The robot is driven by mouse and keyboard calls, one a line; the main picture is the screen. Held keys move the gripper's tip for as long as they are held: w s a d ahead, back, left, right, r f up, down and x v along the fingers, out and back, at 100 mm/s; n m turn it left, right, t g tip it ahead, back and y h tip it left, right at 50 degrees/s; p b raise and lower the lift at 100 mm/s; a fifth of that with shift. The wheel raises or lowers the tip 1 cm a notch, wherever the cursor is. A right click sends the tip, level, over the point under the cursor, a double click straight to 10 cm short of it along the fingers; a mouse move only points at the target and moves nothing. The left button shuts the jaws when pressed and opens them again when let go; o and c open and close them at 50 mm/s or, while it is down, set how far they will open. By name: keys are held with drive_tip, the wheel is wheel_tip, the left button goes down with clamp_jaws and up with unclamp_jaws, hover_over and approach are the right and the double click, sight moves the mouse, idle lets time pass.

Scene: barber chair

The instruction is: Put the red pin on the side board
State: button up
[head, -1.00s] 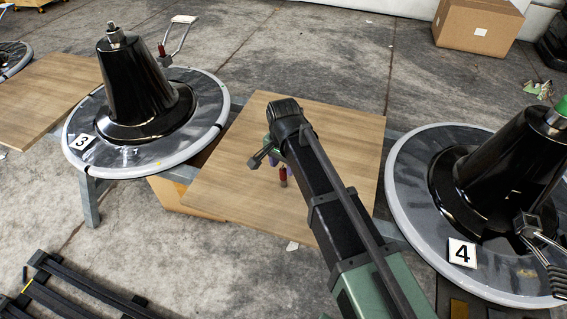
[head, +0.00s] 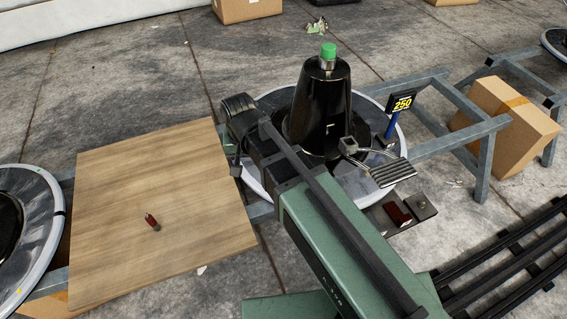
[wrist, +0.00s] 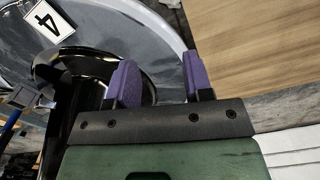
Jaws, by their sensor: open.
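My arm reaches past the board's right edge, over the dark round base with the black cone. In the wrist view my gripper (wrist: 160,72) is open, with two purple fingers apart and nothing between them. The side board (wrist: 255,40) shows at the upper right of that view. The fingertips are hidden behind the arm in the head view.
The black cone (head: 322,115) with a green cap rises close beside my arm. A yellow 250 sign (head: 402,103) stands to its right. A dark red piece (head: 397,213) lies on a small plate. A steel frame (head: 488,150) and a cardboard box (head: 510,112) are at the right.

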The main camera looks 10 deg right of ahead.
drive_tip(key=s+d, duration=0.2)
drive_tip(key=d, duration=0.8)
drive_tip(key=s+d, duration=0.3)
drive_tip(key=d, duration=0.6)
drive_tip(key=shift+s+d, duration=0.3)
drive_tip(key=shift+d, duration=0.1)
